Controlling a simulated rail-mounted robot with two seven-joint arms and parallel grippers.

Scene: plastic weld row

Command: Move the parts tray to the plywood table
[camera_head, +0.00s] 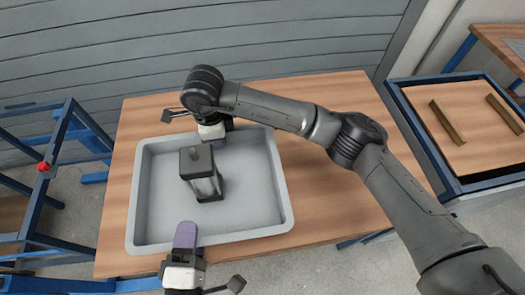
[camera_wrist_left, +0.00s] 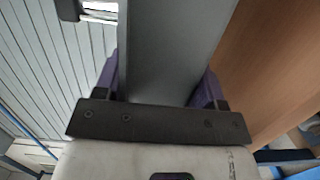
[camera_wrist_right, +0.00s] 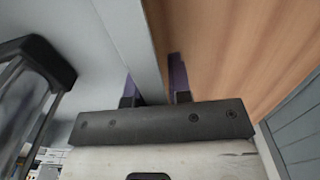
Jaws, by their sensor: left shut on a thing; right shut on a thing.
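The parts tray (camera_head: 268,205) is a grey, shallow, rectangular tray over a wood-topped table (camera_head: 330,200). I cannot tell whether its base touches the tabletop. My left gripper (camera_head: 186,238) is shut on the tray's near wall, which also shows between its purple fingers in the left wrist view (camera_wrist_left: 165,50). My right gripper (camera_head: 214,138) is shut on the far wall, also seen in the right wrist view (camera_wrist_right: 128,40). A dark lantern-like part (camera_head: 200,172) stands inside the tray and shows at the left of the right wrist view (camera_wrist_right: 35,75).
A blue-framed stand (camera_head: 440,150) with a wooden surface and two dark bars is at the right. Blue metal racks (camera_head: 68,130) stand at the left. A grey slatted wall (camera_head: 150,50) runs behind. The tabletop right of the tray is clear beneath my right arm.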

